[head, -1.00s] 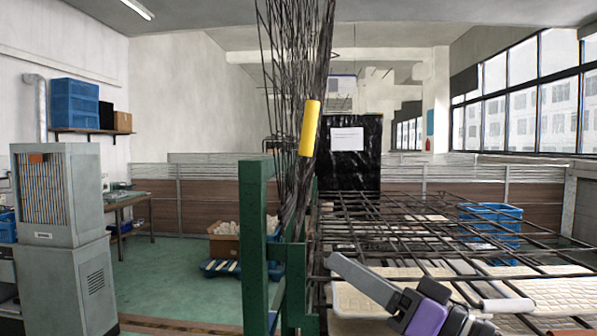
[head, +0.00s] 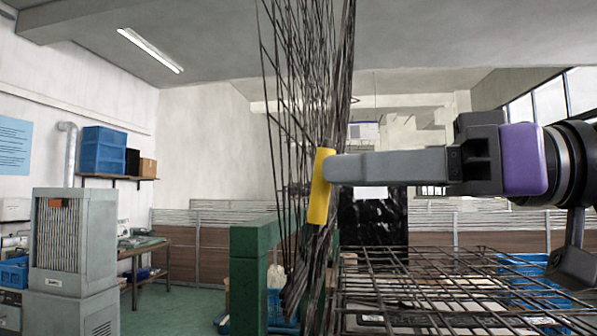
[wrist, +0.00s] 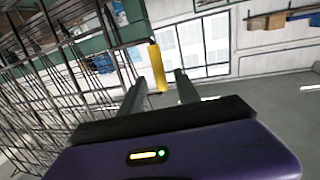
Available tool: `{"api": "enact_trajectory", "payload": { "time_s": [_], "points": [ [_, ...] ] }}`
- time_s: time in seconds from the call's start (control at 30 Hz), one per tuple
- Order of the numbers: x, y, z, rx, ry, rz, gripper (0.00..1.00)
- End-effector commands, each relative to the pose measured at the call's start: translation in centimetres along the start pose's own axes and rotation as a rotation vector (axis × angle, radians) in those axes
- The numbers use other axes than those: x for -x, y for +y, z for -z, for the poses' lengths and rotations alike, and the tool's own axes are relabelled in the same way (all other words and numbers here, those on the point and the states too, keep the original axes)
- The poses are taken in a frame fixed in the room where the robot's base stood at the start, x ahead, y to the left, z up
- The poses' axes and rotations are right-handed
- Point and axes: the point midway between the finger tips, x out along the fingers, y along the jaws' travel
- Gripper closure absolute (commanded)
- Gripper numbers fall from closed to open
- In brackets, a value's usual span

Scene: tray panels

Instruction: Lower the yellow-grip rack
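The yellow grip (head: 319,205) is a cylinder on the edge of a raised, nearly upright dark wire rack (head: 305,90). My gripper (head: 332,168) reaches in from the right, its finger level with the upper part of the grip and overlapping it in the head view. In the wrist view my gripper (wrist: 160,73) has two fingers spread apart, with the yellow grip (wrist: 158,66) showing between the fingertips. I see a gap on the finger sides, so they are not closed on it. The wire rack (wrist: 60,90) fills the left of the wrist view.
A green post frame (head: 249,270) stands at the rack's base. Flat wire racks (head: 450,290) spread out at lower right, with a blue crate (head: 530,268) beyond. A grey cabinet (head: 75,240) stands at left. The space left of the upright rack is open.

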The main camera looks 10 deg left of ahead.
Motion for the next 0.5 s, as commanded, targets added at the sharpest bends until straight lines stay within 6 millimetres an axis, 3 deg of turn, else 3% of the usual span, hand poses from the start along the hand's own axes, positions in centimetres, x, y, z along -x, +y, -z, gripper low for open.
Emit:
{"api": "enact_trajectory", "payload": {
  "time_s": [0.3,0.5],
  "points": [
    [-4.8,0.0,0.2,-0.002,0.001,0.001,0.61],
    [-6.6,0.0,0.1,-0.001,0.002,-0.001,0.61]
  ]
}}
